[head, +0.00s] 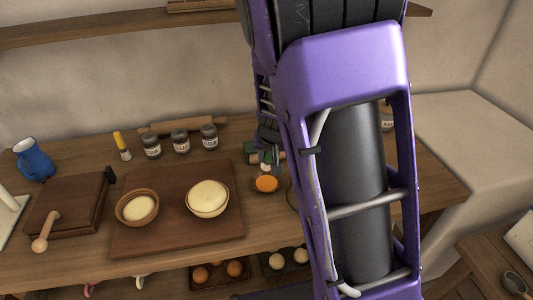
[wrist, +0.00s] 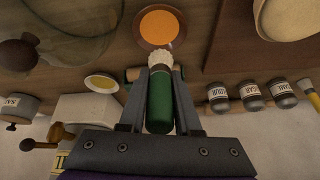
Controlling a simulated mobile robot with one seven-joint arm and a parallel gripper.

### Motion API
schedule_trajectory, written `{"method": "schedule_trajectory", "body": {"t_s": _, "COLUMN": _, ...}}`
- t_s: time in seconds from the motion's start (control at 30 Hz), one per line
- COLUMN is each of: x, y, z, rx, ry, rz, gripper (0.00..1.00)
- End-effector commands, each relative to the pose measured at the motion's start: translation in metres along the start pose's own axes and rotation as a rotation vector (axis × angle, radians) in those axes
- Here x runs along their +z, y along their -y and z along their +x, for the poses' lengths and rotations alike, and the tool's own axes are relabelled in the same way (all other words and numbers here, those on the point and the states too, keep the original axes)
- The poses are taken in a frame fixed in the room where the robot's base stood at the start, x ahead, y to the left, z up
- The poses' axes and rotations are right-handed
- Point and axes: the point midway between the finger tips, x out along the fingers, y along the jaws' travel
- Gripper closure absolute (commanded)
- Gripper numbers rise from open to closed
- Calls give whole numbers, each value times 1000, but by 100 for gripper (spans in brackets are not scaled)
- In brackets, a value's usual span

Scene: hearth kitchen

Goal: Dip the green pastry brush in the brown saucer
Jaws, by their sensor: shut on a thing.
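The green pastry brush (wrist: 159,103) is clamped between the two fingers of my gripper (wrist: 160,76) in the wrist view, with its pale bristles (wrist: 160,59) pointing at the saucer. The brown saucer (wrist: 137,28) holds orange liquid and lies just beyond the bristles; the bristle end overlaps its near edge in this view. In the head view the bristles (head: 265,167) show just behind the saucer (head: 266,192). I cannot tell whether they touch the liquid. My purple arm hides part of the gripper and the table to the right there.
A wooden board (head: 172,233) with two dough bowls (head: 138,219) (head: 207,212) lies left of the saucer. A blue jug (head: 34,161) is far left.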

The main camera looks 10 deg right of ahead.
Motion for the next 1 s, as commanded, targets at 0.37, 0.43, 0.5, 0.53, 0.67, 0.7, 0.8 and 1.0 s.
{"method": "schedule_trajectory", "body": {"t_s": 0.37, "x": 20, "y": -3, "z": 39, "rx": 1, "ry": 1, "rz": 0, "gripper": 100}}
{"method": "schedule_trajectory", "body": {"t_s": 0.43, "x": 22, "y": -3, "z": 42, "rx": 0, "ry": 1, "rz": 0, "gripper": 100}}
{"method": "schedule_trajectory", "body": {"t_s": 0.5, "x": 23, "y": -3, "z": 44, "rx": 0, "ry": 1, "rz": 1, "gripper": 100}}
{"method": "schedule_trajectory", "body": {"t_s": 0.53, "x": 23, "y": -3, "z": 45, "rx": 0, "ry": 1, "rz": 1, "gripper": 100}}
{"method": "schedule_trajectory", "body": {"t_s": 0.67, "x": 24, "y": -3, "z": 46, "rx": 0, "ry": 1, "rz": 0, "gripper": 100}}
{"method": "schedule_trajectory", "body": {"t_s": 0.7, "x": 24, "y": -3, "z": 46, "rx": 0, "ry": 1, "rz": 0, "gripper": 100}}
{"method": "schedule_trajectory", "body": {"t_s": 0.8, "x": 23, "y": -3, "z": 46, "rx": 0, "ry": 1, "rz": 0, "gripper": 100}}
{"method": "schedule_trajectory", "body": {"t_s": 1.0, "x": 23, "y": -3, "z": 46, "rx": 0, "ry": 1, "rz": 0, "gripper": 100}}
